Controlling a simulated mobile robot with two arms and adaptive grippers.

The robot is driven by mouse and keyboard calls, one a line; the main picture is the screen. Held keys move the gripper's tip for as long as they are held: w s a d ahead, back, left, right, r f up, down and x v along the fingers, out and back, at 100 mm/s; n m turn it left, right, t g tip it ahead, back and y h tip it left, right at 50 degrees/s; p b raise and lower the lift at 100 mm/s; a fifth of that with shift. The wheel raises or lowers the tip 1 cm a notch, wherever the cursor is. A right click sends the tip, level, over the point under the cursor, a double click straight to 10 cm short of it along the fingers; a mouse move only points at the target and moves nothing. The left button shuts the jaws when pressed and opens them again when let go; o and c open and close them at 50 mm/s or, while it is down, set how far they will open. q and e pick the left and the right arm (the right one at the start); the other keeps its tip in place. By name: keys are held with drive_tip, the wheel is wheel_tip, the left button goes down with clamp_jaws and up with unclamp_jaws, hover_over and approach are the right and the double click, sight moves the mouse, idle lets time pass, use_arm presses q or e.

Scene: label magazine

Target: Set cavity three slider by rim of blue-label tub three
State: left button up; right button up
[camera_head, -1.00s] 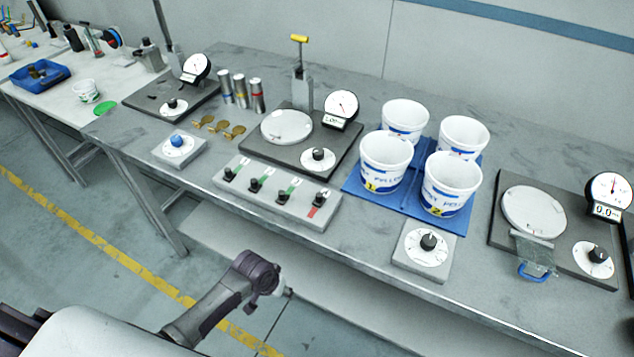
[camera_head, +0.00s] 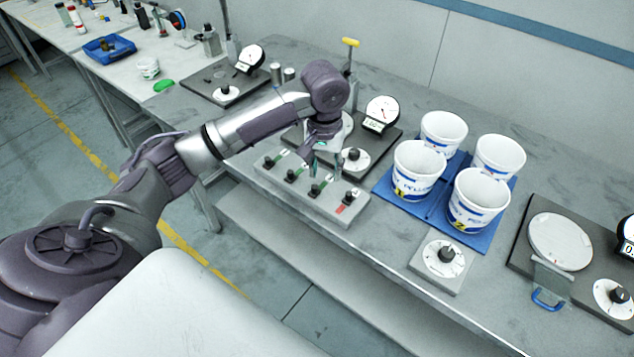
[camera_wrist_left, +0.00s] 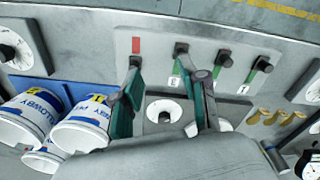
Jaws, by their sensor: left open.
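The slider block (camera_head: 335,208) is a grey bar at the bench's front edge with several black-knobbed sliders. The third slider (camera_head: 316,189) from the left has a green strip; in the left wrist view its knob (camera_wrist_left: 181,48) sits by a label reading 3. My left gripper (camera_head: 326,168) is open and empty above the block; in the left wrist view its fingertips (camera_wrist_left: 169,75) are apart, on either side of that slider's line. White tubs with blue labels stand on a blue mat (camera_head: 388,190). The front ones, tub 1 (camera_head: 417,172) and tub 2 (camera_head: 474,202), show yellow numbers; the back tubs' numbers are hidden.
A scale with a round plate and dial gauge (camera_head: 382,113) stands behind the block, partly hidden by my arm. A dial box (camera_head: 441,262) sits right of the block. Another scale plate (camera_head: 560,241) is at far right. Brass pieces (camera_wrist_left: 268,116) show in the left wrist view.

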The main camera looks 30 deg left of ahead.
use_arm(q)
wheel_tip(320, 180, up, 4)
drive_tip(key=r+n, duration=0.1)
drive_tip(key=n, duration=0.1)
hover_over(314, 186)
wheel_tip(314, 186, down, 14)
drive_tip(key=p, duration=0.3)
drive_tip(key=shift+r, duration=0.15)
use_arm(e)
drive_tip(key=r, duration=0.1)
drive_tip(key=d+r, duration=0.1)
drive_tip(key=shift+s+r, duration=0.2)
drive_tip(key=shift+r, duration=0.2)
use_arm(q)
clamp_jaws()
use_arm(e)
drive_tip(key=shift+a, duration=0.15)
